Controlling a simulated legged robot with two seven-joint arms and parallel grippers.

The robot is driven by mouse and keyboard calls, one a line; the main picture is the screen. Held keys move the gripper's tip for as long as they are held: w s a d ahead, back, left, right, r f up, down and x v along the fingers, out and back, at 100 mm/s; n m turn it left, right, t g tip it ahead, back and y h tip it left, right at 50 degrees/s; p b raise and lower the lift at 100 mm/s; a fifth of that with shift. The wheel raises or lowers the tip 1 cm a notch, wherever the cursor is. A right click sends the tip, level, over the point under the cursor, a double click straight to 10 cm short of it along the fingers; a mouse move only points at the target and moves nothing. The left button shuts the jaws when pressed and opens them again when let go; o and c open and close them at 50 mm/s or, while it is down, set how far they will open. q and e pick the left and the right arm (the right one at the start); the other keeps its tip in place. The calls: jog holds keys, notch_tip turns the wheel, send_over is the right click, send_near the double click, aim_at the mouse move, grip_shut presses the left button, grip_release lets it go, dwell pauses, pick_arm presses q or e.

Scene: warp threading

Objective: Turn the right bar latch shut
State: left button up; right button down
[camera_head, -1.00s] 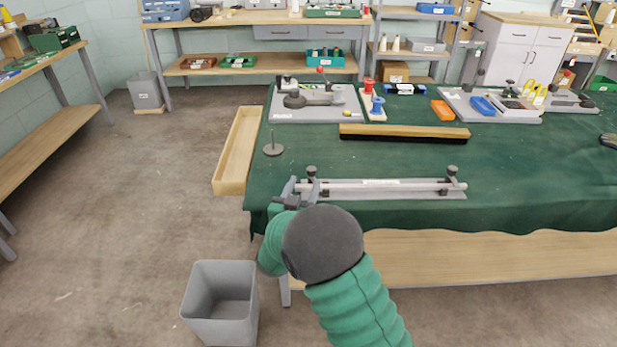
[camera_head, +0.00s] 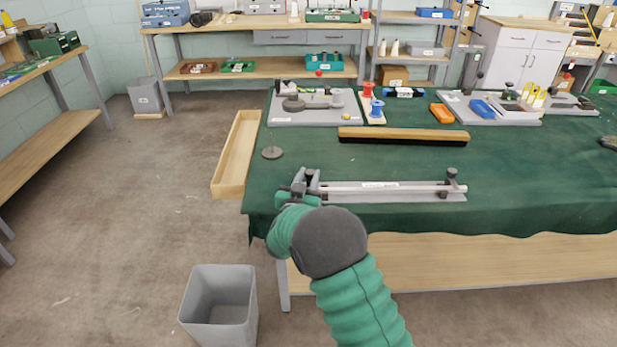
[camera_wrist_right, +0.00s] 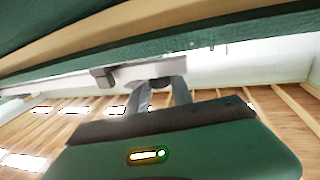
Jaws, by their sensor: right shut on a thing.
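The clear-white bar (camera_head: 375,186) lies along a grey base plate (camera_head: 400,198) near the table's front edge. A dark latch with a round knob (camera_head: 451,174) stands at its right end. My right gripper (camera_head: 306,180) is at the bar's left end, shut on what appears to be the latch there; the fingers mostly hide it in the head view. In the right wrist view my gripper (camera_wrist_right: 158,92) has its two fingers around a dark knob (camera_wrist_right: 160,82) under the pale plate. My left gripper is not in view.
A wooden beam with dark bristles (camera_head: 405,135) lies behind the bar. A grey disc (camera_head: 272,153) is left of it, and a wooden trough (camera_head: 236,155) runs along the table's left edge. A grey bin (camera_head: 220,305) stands on the floor. Green cloth around the bar is mostly clear.

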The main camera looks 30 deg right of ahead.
jog(key=shift+w+a+r+m+g+h+p, duration=0.15)
jog(key=shift+m+g+h+p, duration=0.4)
jog(key=shift+p, duration=0.35)
jog(key=shift+w+a+r+m+g+h+p, duration=0.15)
jog(key=shift+m+g+h+p, duration=0.2)
jog(key=shift+m+g+p, duration=0.4)
jog(key=shift+d+f+m+g+h+p, duration=0.1)
jog(key=shift+f+m+g+h+p, duration=0.1)
jog(key=shift+m+g+h, duration=0.25)
jog(key=shift+f+m+g+h+p, duration=0.15)
jog(key=shift+g+h+p, duration=0.1)
jog(key=shift+g, duration=0.4)
jog(key=c, duration=1.1)
grip_release()
jog(key=p+v, duration=0.2)
jog(key=v, duration=1.4)
jog(key=shift+s+a, duration=0.1)
jog(key=shift+a, duration=0.3)
